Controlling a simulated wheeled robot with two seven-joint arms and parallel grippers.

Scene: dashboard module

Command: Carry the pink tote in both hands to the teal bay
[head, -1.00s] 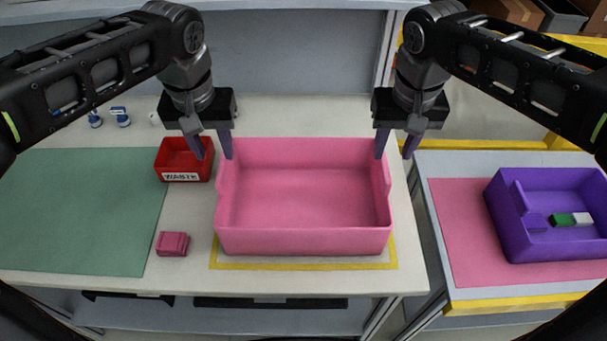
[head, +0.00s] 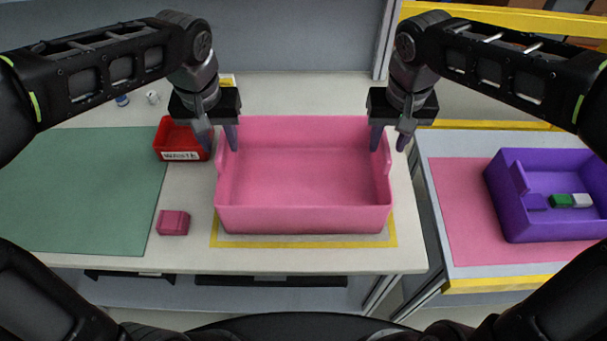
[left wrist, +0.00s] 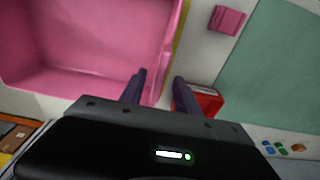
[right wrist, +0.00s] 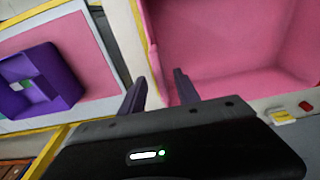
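The pink tote (head: 304,219) stands upright on the white table inside a yellow outline. It looks empty and also shows in the left wrist view (left wrist: 85,85) and right wrist view (right wrist: 235,40). A teal-green mat (head: 75,195) lies on the table left of it. My left gripper (head: 219,141) is at the tote's left side wall, its fingers apart on either side of the rim. My right gripper (head: 390,140) is likewise open at the right side wall. Whether any finger touches the tote cannot be told.
A red waste bin (head: 181,155) stands close to the tote's left side. A small pink block (head: 173,222) lies between mat and tote. A purple tote (head: 548,228) with small blocks stands on a pink mat (head: 460,215) on a separate table at the right, across a gap.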

